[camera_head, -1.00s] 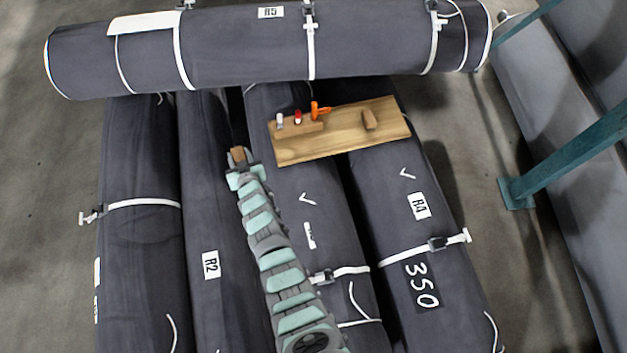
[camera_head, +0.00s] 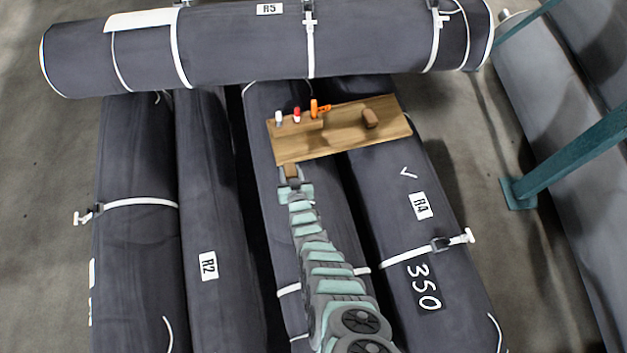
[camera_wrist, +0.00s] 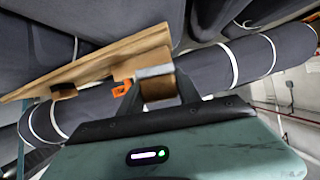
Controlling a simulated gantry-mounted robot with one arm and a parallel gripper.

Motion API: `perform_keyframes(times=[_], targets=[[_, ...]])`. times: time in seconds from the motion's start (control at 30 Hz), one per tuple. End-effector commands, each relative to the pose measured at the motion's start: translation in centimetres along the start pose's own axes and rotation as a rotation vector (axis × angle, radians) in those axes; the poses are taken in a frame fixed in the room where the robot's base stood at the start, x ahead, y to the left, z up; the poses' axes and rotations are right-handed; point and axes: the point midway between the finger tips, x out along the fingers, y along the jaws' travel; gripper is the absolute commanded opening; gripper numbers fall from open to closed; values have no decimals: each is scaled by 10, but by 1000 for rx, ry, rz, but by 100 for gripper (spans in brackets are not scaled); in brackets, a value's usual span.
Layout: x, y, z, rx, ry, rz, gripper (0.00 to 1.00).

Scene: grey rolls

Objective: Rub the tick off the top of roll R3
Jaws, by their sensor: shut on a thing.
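Roll R3 (camera_head: 262,140) is the dark grey roll between R2 (camera_head: 207,220) and R4 (camera_head: 385,200). Its label and the tick on its top are hidden behind my arm in the head view. My gripper (camera_head: 290,177) is over R3, just below the near left corner of the wooden board. It is shut on a small brown block with a pale face, which shows between the fingers in the wrist view (camera_wrist: 158,86). I cannot tell whether the block touches the roll. A white tick (camera_head: 409,173) shows on R4.
The wooden board (camera_head: 345,140) lies across R3 and R4, holding a white marker (camera_head: 278,118), a red marker (camera_head: 297,115), an orange tool (camera_head: 315,108) and a brown block (camera_head: 370,118). Roll R5 (camera_head: 240,50) lies crosswise behind. White straps cross the rolls. A teal post (camera_head: 570,150) stands right.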

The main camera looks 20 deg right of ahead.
Motion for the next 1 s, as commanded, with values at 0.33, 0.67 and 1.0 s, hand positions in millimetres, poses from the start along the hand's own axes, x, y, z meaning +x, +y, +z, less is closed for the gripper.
perform_keyframes(times=[0.33, 0.67, 1.0], targets=[[-12, 55, 25, 35, 6, 66, 11], [-20, 80, 32, 56, 12, 99, 11], [-22, 79, 32, 55, 11, 98, 11]])
